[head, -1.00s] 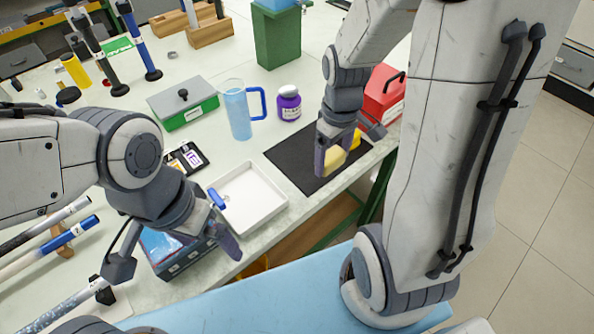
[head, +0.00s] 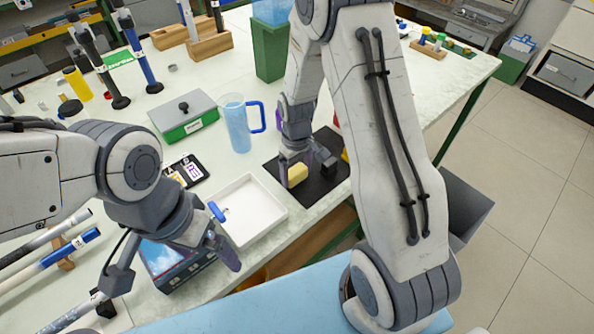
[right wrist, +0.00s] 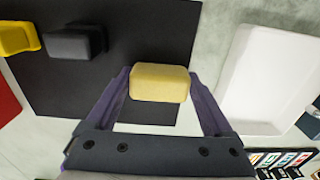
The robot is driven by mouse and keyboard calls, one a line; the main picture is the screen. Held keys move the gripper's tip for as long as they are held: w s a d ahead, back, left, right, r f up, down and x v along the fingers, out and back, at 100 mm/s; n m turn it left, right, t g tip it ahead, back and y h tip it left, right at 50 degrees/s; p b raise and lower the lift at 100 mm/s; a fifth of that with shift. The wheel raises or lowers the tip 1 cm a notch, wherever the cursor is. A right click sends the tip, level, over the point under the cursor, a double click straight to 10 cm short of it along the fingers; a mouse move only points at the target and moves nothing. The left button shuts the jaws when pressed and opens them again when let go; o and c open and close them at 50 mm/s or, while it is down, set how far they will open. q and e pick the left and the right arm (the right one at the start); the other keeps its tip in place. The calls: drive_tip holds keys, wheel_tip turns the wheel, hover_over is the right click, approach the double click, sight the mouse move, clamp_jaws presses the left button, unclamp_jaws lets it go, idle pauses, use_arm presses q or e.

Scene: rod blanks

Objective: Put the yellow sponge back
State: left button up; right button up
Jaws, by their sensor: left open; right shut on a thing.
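The yellow sponge (head: 297,174) is a pale yellow block between the fingers of my right gripper (head: 303,172). The right wrist view shows the sponge (right wrist: 160,83) held between both fingertips of that gripper (right wrist: 160,90). It is over the black mat (head: 325,190); I cannot tell whether it touches the mat. My left gripper (head: 172,272) is open and empty, over the blue box at the table's front edge, left of the white tray.
The white tray (head: 262,222) stands left of the mat. A dark block (right wrist: 75,43) and a brighter yellow thing (right wrist: 18,38) are by the mat's far end. A blue pitcher (head: 237,125) and a green-and-grey box (head: 183,117) stand behind. The blue box (head: 170,270) is at the front.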

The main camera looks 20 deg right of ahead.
sight(296, 171)
drive_tip(key=shift+f, duration=0.2)
drive_tip(key=o, duration=0.9)
drive_tip(key=shift+r, duration=0.15)
drive_tip(key=shift+r, duration=0.25)
wheel_tip(296, 171, up, 12)
drive_tip(key=shift+f, duration=0.15)
